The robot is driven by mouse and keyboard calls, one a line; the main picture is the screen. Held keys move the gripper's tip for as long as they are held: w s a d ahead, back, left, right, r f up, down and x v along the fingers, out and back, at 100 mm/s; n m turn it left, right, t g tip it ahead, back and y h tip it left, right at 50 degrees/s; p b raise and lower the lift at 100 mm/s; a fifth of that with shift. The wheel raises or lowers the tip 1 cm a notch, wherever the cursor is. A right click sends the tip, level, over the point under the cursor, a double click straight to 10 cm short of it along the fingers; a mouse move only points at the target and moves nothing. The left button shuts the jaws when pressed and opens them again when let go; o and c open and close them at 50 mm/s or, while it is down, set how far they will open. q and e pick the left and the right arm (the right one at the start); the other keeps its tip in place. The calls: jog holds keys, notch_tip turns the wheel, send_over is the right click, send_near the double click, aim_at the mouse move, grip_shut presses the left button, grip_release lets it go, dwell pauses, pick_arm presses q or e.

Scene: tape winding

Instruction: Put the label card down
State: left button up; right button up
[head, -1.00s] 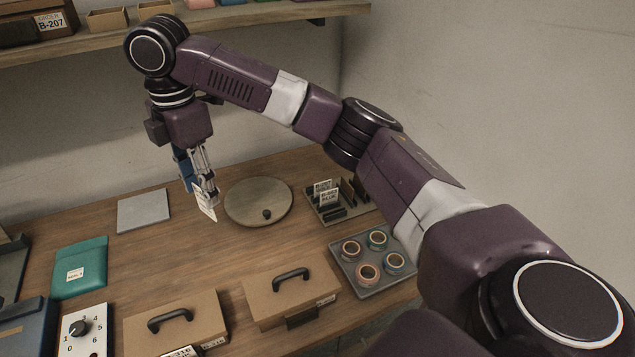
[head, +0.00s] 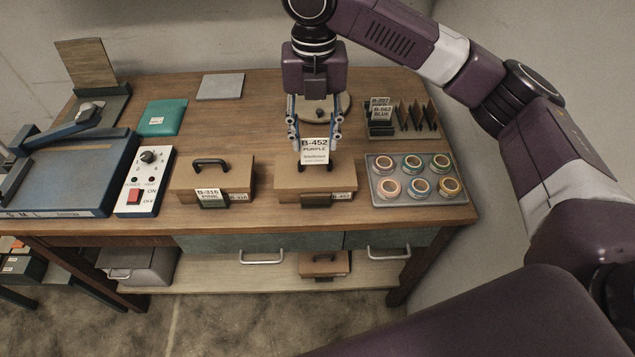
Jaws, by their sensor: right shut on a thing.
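The label card (head: 315,151) is white and reads "B-452 PURPLE". My right gripper (head: 315,137) is shut on its upper part and points down, with the card upright and facing the camera. The card hangs over the right cardboard box (head: 290,183), whose own front label (head: 342,196) also appears to read B-452. The card hides most of that box's handle. I cannot tell whether the card touches the box. My left gripper is not in view.
Left of it stands another box (head: 190,178) with a "B-316 PINK" card on its front. A tray of tape rolls (head: 403,198) and a card rack (head: 398,132) are at the right. A round turntable (head: 342,101) is behind my gripper. Bare wood lies at the middle back.

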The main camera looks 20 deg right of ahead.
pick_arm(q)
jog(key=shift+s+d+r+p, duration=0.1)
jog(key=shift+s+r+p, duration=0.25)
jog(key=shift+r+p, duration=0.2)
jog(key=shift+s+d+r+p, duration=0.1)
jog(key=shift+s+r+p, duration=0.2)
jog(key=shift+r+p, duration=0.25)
pick_arm(e)
jog(key=f, duration=1.3)
jog(key=shift+s+d+f, duration=0.1)
jog(key=shift+s, duration=0.1)
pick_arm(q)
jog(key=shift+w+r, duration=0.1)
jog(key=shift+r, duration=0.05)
pick_arm(e)
jog(key=shift+f, duration=0.1)
jog(key=shift+f, duration=0.25)
jog(key=shift+s+f, duration=0.15)
jog(key=shift+f, duration=0.05)
jog(key=o, duration=0.8)
jog(key=shift+f, duration=0.1)
jog(key=shift+c, duration=0.2)
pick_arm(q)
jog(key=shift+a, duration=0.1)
